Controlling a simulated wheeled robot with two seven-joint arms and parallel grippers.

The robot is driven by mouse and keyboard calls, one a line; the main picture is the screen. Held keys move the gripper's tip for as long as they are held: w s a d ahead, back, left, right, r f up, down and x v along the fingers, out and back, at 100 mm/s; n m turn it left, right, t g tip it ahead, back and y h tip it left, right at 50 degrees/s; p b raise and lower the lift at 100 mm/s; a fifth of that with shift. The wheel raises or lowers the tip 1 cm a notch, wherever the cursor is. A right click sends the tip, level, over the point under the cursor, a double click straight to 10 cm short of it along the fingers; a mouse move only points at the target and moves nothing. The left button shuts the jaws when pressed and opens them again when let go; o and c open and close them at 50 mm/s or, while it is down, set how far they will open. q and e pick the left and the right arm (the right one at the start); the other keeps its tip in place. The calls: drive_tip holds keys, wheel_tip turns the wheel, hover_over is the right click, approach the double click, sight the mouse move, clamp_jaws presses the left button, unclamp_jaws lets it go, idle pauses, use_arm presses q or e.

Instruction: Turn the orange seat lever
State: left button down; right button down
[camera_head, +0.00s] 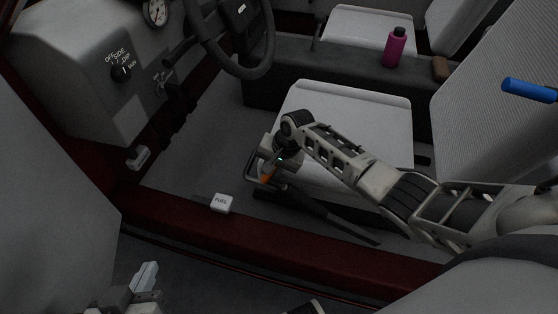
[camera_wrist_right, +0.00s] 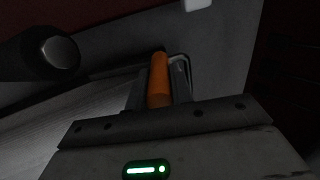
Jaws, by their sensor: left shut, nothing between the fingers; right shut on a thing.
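The orange seat lever (camera_head: 267,177) sits low at the front left corner of the near seat, beside a metal loop. Only a small orange part shows in the head view. The right wrist view shows more of it as an orange bar (camera_wrist_right: 159,80) rising beyond my gripper body. My right gripper (camera_head: 269,169) reaches across the seat from the right and is shut on the lever, its fingers mostly hidden. My left gripper (camera_head: 148,274) shows at the bottom left, shut and empty, well away from the lever.
The near seat cushion (camera_head: 345,110) lies under my right arm. The steering wheel (camera_head: 232,65) and dashboard (camera_head: 85,60) are at the upper left. A white FUEL block (camera_head: 221,203) sits by the dark red sill (camera_head: 230,232).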

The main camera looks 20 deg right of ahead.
drive_tip(key=shift+s+d+r+y+p, duration=0.2)
drive_tip(key=shift+s+r+y+p, duration=0.15)
drive_tip(key=shift+r+p, duration=0.15)
drive_tip(key=shift+s+d+r+t+y+p, duration=0.15)
drive_tip(key=shift+d+t+y+p, duration=0.15)
drive_tip(key=shift+t, duration=0.2)
use_arm(q)
drive_tip(key=shift+a+r, duration=0.2)
drive_tip(key=shift+r, duration=0.6)
use_arm(e)
drive_tip(key=c, duration=1.2)
unclamp_jaws()
drive_tip(key=shift+c, duration=0.2)
